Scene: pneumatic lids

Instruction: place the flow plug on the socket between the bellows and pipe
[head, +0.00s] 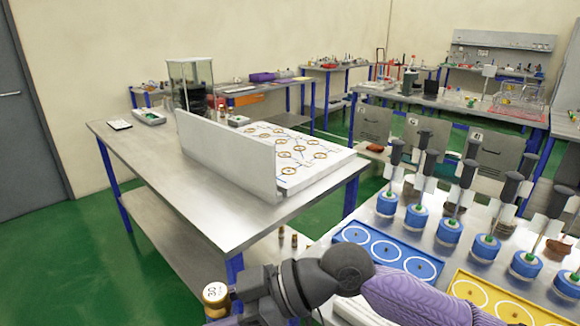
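My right gripper (236,292) comes in from the lower right on a purple-sleeved arm. Its fingers appear closed on a small brass-coloured plug (215,296) with a pale top marked "30"; the fingertips are partly hidden. The plug is held upright, in front of the long steel table and apart from it. A white board (318,183) with orange-ringed sockets and blue lines lies on that table, behind a pale upright panel (228,155). The panel hides part of the board. The bellows and pipe symbols are too small to tell apart. My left gripper is not in view.
The steel table (150,160) has free room left of the panel. At right, another table holds a blue tray (425,268), a yellow tray (480,294) and several blue cylinders (448,231) with dark-handled tools. Small brown pegs (294,240) stand near the gap between the tables.

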